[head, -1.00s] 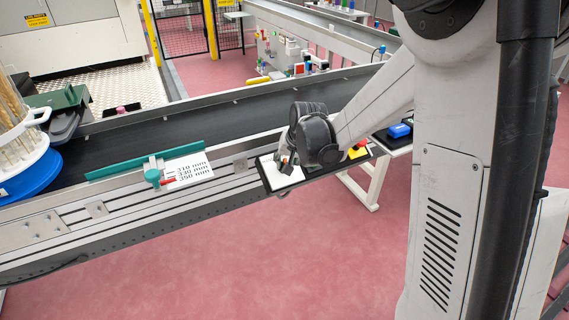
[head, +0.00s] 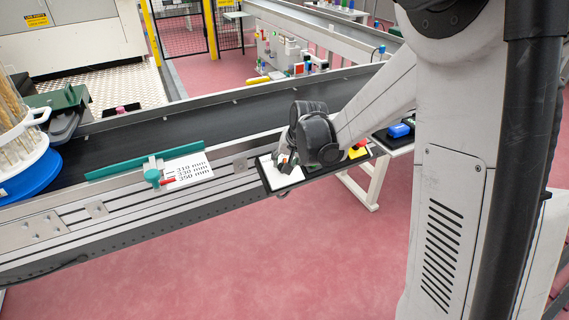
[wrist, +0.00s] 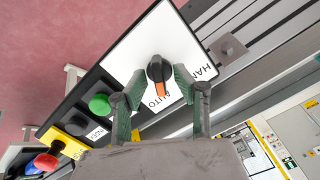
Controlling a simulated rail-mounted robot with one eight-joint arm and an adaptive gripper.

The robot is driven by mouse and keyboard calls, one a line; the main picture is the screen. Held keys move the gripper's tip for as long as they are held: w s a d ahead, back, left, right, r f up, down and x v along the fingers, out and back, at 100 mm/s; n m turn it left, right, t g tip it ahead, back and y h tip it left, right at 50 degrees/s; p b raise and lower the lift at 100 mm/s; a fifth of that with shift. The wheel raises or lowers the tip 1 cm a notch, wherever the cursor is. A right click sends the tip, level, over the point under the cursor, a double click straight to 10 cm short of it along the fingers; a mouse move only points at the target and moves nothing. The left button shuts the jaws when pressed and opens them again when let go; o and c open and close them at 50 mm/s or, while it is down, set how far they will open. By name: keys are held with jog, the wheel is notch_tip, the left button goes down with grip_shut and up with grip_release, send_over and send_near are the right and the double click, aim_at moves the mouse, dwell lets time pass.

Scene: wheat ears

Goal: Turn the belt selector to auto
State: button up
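The belt selector (wrist: 158,70) is a black knob with an orange pointer mark on a white plate (wrist: 133,51). In the wrist view its orange end points down at the AUTO label (wrist: 153,103), partly covering it. The HAND label (wrist: 203,71) is to the right, partly hidden by a finger. My gripper (wrist: 160,76) has its two green-padded fingers on either side of the knob, with narrow gaps showing. It looks open; contact is hard to judge.
Beside the plate on the same panel are a green button (wrist: 99,104), a black button (wrist: 77,125) and a red button on yellow (wrist: 46,162). The conveyor belt (head: 200,128) runs behind the panel. Open floor (head: 270,260) lies in front.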

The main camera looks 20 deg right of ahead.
jog(key=v, duration=1.1)
jog(key=shift+r, duration=0.35)
jog(key=shift+s, duration=0.2)
jog(key=s+r+n+p, duration=0.1)
jog(key=s+r+p, duration=0.2)
jog(key=s+r, duration=0.2)
jog(key=s+a+r+n+t+h+p, duration=0.1)
jog(key=s+r+p, duration=0.3)
jog(key=s, duration=0.8)
jog(key=s+r+n+p, duration=0.2)
jog(key=s+r+p, duration=0.2)
jog(key=s+r, duration=0.2)
jog(key=shift+s+a+t, duration=0.35)
jog(key=shift+s+t, duration=0.05)
jog(key=shift+s, duration=0.95)
jog(key=shift+r, duration=0.1)
